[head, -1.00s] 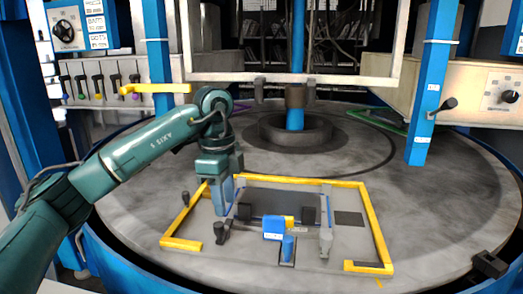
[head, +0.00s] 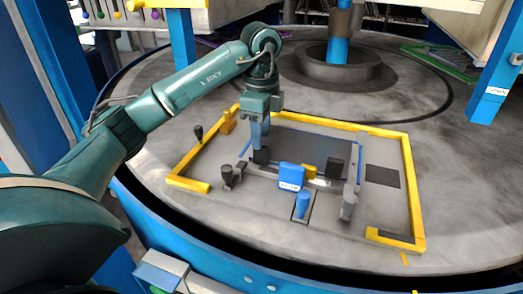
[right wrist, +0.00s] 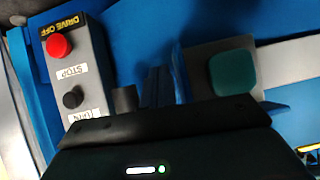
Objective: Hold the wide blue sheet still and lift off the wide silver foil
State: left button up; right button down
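A wide dark grey sheet (head: 315,147) lies flat inside a yellow frame on the round table. Thin blue edges, perhaps the wide blue sheet (head: 359,172), show at its left and right ends. I cannot make out a separate wide silver foil. My left gripper (head: 259,146) points down at the sheet's left end, with its tip at a small black block (head: 261,156). Its fingers overlap, so open or shut cannot be told, nor whether it touches the sheet. My right gripper is out of the head view.
A yellow frame (head: 408,185) surrounds the plate. A blue block (head: 291,176), a black block (head: 335,167) and grey posts (head: 348,207) stand near the sheet's front edge. A grey box with a red stop button (right wrist: 60,46) is close to my right wrist.

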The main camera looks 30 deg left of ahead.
aim_at(261, 164)
pick_arm(q)
jog(key=shift+f+p, duration=0.3)
jog(key=shift+f, duration=2.4)
grip_shut()
